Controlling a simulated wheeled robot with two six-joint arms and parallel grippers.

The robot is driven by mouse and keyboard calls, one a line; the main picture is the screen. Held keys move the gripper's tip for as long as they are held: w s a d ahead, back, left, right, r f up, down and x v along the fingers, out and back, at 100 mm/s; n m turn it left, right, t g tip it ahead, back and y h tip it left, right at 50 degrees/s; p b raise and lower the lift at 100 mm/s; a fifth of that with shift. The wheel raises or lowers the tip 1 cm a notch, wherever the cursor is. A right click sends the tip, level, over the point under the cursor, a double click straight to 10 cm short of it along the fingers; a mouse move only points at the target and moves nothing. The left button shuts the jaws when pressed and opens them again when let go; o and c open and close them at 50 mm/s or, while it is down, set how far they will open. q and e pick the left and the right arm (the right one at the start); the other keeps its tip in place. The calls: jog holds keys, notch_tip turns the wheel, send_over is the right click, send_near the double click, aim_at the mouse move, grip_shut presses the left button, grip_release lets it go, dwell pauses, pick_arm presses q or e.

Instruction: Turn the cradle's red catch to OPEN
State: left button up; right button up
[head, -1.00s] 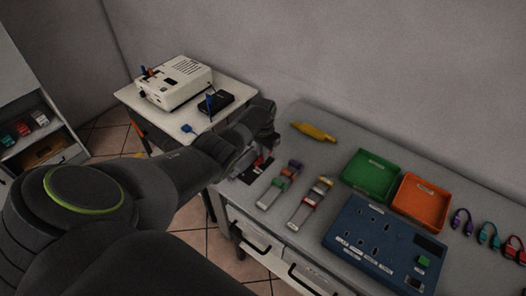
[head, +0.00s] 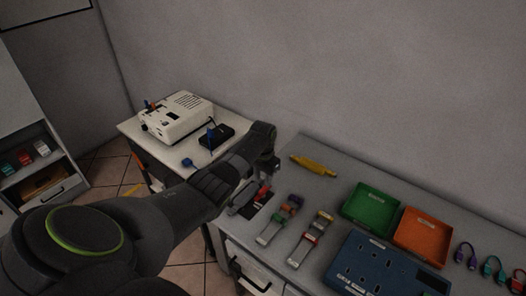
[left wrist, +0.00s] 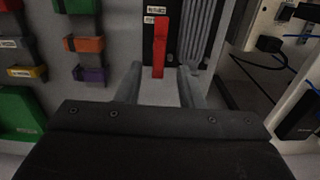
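The red catch (left wrist: 160,45) is a narrow red bar standing upright in the left wrist picture, over the dark cradle plate (left wrist: 174,40). Small white labels lie beside its upper end, too small to read. In the head view the red catch (head: 262,193) shows just below my left gripper (head: 268,165), at the desk's left end. In the left wrist view my left gripper (left wrist: 159,76) has its two fingers apart, with the catch's lower end between and just beyond their tips. I see no contact. My right gripper is in neither view.
Two grey racks with coloured clips (head: 280,218) (head: 312,238) lie close right of the cradle. A yellow tool (head: 313,165), green tray (head: 371,206), orange tray (head: 421,236) and blue panel (head: 375,272) are farther right. A side table with a white machine (head: 178,118) stands left.

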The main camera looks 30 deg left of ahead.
aim_at(263, 189)
pick_arm(q)
notch_tip(263, 189, up, 13)
jog(key=b, duration=0.1)
jog(key=shift+f, duration=0.2)
dwell(0.5)
